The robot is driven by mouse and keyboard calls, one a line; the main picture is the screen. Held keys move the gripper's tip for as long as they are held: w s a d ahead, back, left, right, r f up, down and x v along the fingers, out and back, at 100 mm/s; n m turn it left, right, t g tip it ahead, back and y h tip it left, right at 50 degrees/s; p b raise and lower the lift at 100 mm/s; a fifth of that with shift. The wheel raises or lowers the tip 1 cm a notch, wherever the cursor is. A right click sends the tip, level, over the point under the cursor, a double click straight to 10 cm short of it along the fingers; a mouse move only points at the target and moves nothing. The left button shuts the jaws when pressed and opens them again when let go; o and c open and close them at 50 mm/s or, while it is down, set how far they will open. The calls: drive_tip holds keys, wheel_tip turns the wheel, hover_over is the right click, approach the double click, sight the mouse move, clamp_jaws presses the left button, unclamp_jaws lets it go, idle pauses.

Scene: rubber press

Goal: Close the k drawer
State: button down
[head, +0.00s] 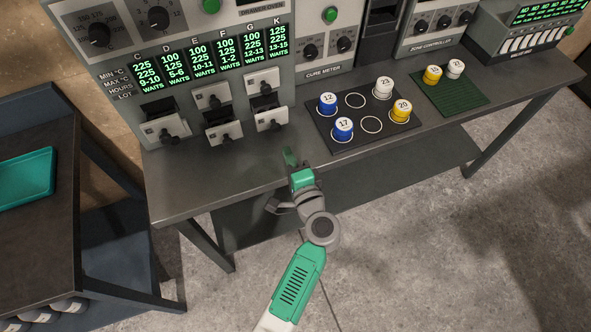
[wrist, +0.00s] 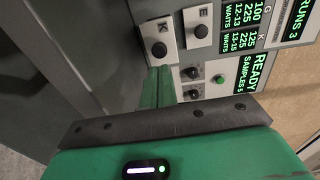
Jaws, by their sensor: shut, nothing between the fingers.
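The lower right drawer (head: 270,117), under the K column, looks like the k drawer. Its letter is too small to read there. It has a pale front with a dark knob and seems to stand out from the panel. In the wrist view a drawer front with a dark knob (wrist: 159,48) is beyond my fingertips. My gripper (head: 288,157) is shut and empty, over the bench, in front of and below that drawer. Its green fingers (wrist: 158,82) show together in the wrist view.
Other drawers (head: 223,132) stand to the left and above. A dark mat (head: 350,105) with several numbered pots lies right of my gripper on the bench (head: 210,180). A green mat (head: 458,97) holds two pots. A side table with a teal tray (head: 25,178) is at left.

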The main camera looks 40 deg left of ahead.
sight(277, 130)
drive_tip(key=b+x, duration=0.1)
drive_tip(key=x, duration=0.5)
drive_tip(key=shift+w+a, duration=0.15)
drive_tip(key=shift+a, duration=0.05)
